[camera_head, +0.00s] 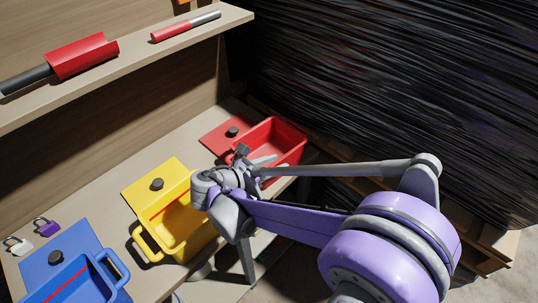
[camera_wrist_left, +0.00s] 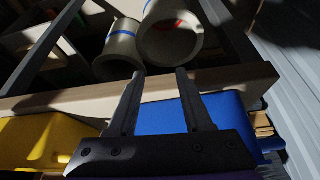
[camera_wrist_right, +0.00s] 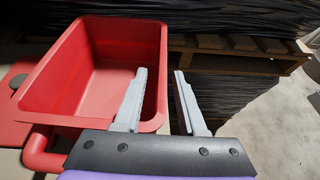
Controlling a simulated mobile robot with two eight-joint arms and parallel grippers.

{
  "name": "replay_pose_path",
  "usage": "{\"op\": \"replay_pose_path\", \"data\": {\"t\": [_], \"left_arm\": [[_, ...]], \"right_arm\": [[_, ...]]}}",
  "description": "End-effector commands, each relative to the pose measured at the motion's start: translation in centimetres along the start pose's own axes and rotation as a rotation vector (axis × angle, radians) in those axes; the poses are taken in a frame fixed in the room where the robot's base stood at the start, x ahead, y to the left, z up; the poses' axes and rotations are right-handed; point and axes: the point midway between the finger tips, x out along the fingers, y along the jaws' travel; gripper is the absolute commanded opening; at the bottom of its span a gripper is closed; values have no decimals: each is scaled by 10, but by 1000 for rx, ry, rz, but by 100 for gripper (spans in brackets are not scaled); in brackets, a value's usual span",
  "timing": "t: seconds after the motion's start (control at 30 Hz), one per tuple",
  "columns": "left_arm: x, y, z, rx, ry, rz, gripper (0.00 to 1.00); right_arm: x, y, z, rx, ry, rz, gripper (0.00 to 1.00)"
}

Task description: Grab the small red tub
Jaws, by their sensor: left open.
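The small red tub (camera_head: 288,136) stands at the far end of the bench in the head view, empty, with a red lid (camera_head: 222,136) beside it. It fills the left of the right wrist view (camera_wrist_right: 75,70), its handle near me. My right gripper (camera_wrist_right: 161,72) is open. One finger overlaps the tub's interior and the other appears outside its right wall; I cannot tell whether they touch it. My left gripper (camera_wrist_left: 160,73) is open and empty in the left wrist view, with a blue tub (camera_wrist_left: 190,116) beyond its fingers. It is outside the head view.
A yellow tub (camera_head: 181,217) and a blue tub (camera_head: 92,282) share the bench with two padlocks (camera_head: 47,227). A shelf (camera_head: 130,58) with red-handled tools hangs above. A black wrapped stack (camera_head: 400,90) stands behind the red tub. Grey pipes (camera_wrist_left: 168,45) show in the left wrist view.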

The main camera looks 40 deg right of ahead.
Motion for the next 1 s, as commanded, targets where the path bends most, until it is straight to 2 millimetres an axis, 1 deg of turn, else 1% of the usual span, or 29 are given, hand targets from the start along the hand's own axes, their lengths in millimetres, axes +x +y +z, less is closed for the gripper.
{"op": "replay_pose_path", "data": {"t": [0.03,0.1,0.3,0.37,0.4,0.53,1.0], "left_arm": [[1,0,0,0,0,0,50],[1,0,0,0,0,0,50],[0,0,0,0,0,0,50],[0,0,0,0,0,0,50],[0,0,0,0,0,0,50],[1,0,0,0,0,0,50],[0,0,0,0,0,0,50]], "right_arm": [[5,0,0,1,0,-2,40],[8,0,0,1,0,-1,40],[8,0,0,0,1,1,40],[8,0,0,0,1,1,31],[8,0,0,0,1,1,24],[8,0,0,0,1,1,0],[8,0,0,0,1,1,0]]}}
